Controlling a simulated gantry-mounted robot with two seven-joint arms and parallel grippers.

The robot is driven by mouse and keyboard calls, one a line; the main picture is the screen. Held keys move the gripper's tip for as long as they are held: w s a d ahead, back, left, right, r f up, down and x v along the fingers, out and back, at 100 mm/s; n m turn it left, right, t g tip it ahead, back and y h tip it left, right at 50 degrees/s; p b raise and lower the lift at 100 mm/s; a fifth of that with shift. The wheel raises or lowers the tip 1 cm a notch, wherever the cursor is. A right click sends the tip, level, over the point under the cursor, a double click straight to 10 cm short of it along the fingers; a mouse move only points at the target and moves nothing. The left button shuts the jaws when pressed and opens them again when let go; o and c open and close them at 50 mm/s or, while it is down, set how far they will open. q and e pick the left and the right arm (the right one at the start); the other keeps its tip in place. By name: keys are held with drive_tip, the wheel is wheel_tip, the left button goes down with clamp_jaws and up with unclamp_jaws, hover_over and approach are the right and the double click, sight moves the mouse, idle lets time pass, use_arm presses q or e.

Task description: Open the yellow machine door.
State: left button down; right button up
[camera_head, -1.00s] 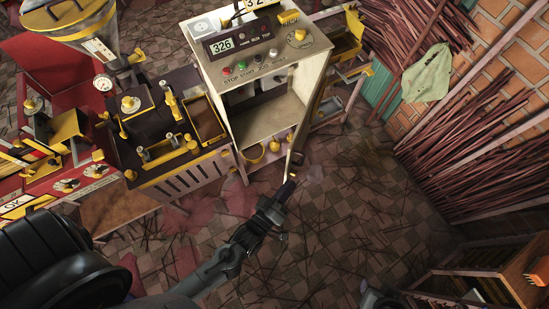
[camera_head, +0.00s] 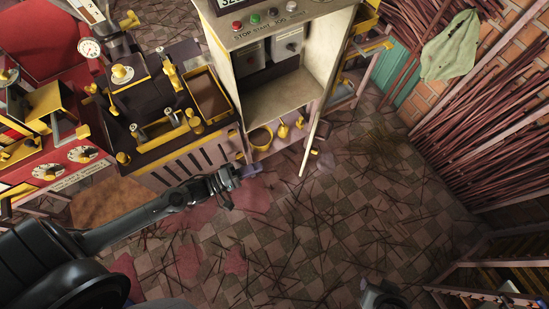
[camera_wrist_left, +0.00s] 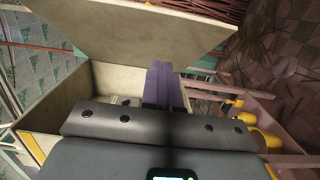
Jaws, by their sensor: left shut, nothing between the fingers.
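The pale cream machine cabinet (camera_head: 284,88) stands at upper centre with its front open and its inside showing. Its door (camera_head: 325,112) is swung outward on the right side and shows almost edge-on. In the left wrist view the door (camera_wrist_left: 140,30) is a broad pale panel across the top. My left gripper (camera_head: 254,170) is shut and empty, in front of the cabinet's lower left corner, left of the door's free edge. Its purple fingers (camera_wrist_left: 163,85) show together in the wrist view, in front of the cabinet opening. My right gripper (camera_head: 381,292) shows only partly at the bottom edge, jaws unclear.
Yellow vessels (camera_head: 283,130) sit on the low shelf under the cabinet. A dark and yellow extruder machine (camera_head: 160,150) stands to the left. Bundles of incense sticks (camera_head: 470,130) lean at the right wall. The tiled floor (camera_head: 340,220) in front is mostly clear, with scattered sticks.

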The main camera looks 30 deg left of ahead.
use_arm(q)
drive_tip(key=s+d+b+x, duration=0.1)
drive_tip(key=d+b+x, duration=0.1)
drive_tip(key=x, duration=1)
drive_tip(key=shift+s+d+b, duration=0.15)
drive_tip(key=shift+d+b, duration=0.15)
drive_tip(key=shift+b, duration=0.05)
